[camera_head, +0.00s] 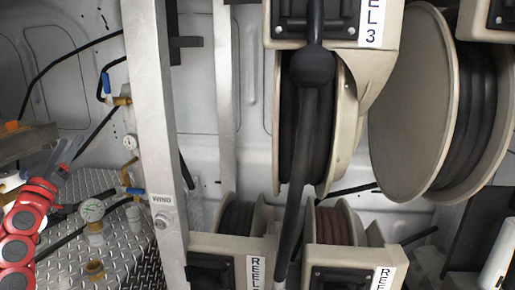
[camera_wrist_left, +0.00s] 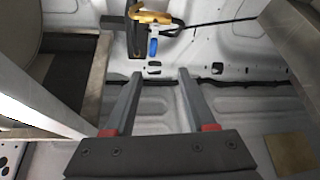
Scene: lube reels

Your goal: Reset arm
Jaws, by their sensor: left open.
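My left arm comes in at the lower left of the head view with red joints. Beyond the fingertips is a ribbed white wall panel. My right gripper does not show in either view.
A metal post (camera_head: 153,120) stands right of my left arm. Gauges (camera_head: 92,210) and brass fittings sit over diamond plate. Hose reels (camera_head: 410,105) fill the right, and a black hose (camera_head: 300,150) hangs in front.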

